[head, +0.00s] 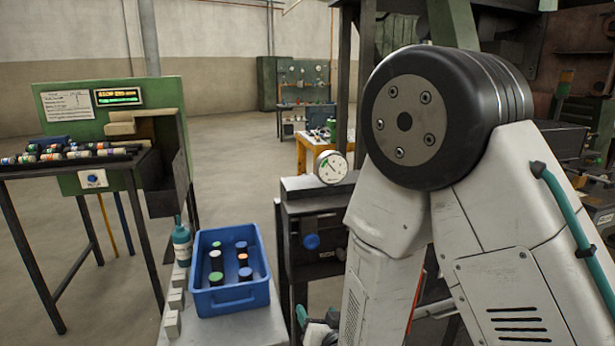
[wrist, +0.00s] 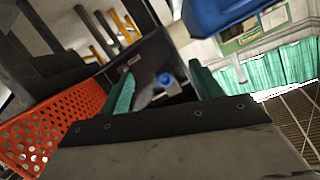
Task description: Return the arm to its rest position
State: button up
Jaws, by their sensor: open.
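My arm fills the right half of the head view, with its dark round joint and white links bent in an upright fold. My gripper (wrist: 161,72) shows in the wrist view as two teal fingers spread apart, with nothing between them. In the head view the gripper (head: 314,320) is low at the bottom edge, right of the blue bin and below the dark furnace box, partly hidden by my arm. A blue knob (wrist: 166,79) appears behind the gap between the fingers.
A blue bin (head: 232,298) with several capped cylinders stands on a pale bench. The dark box (head: 322,222) carries a gauge (head: 331,167) and blue knob (head: 311,241). A green panel (head: 112,92) and sample rack stand left. An orange perforated basket (wrist: 50,125) lies close left of the gripper.

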jog(key=s+d+f+n+g+h, duration=0.1)
jog(key=s+f+g, duration=0.3)
jog(key=f+g, duration=0.15)
jog(key=s+d+r+n+g+h, duration=0.1)
jog(key=s+d+r+g, duration=0.3)
jog(key=s+d+g, duration=0.1)
jog(key=s+d+r+g+h, duration=0.1)
jog(key=s+d+r, duration=0.8)
jog(key=r, duration=0.3)
jog(key=s+d+r+m+g+h, duration=0.1)
jog(key=s+d+r, duration=0.8)
jog(key=r, duration=0.3)
jog(key=shift+s+m, duration=0.3)
jog(key=shift+g, duration=0.25)
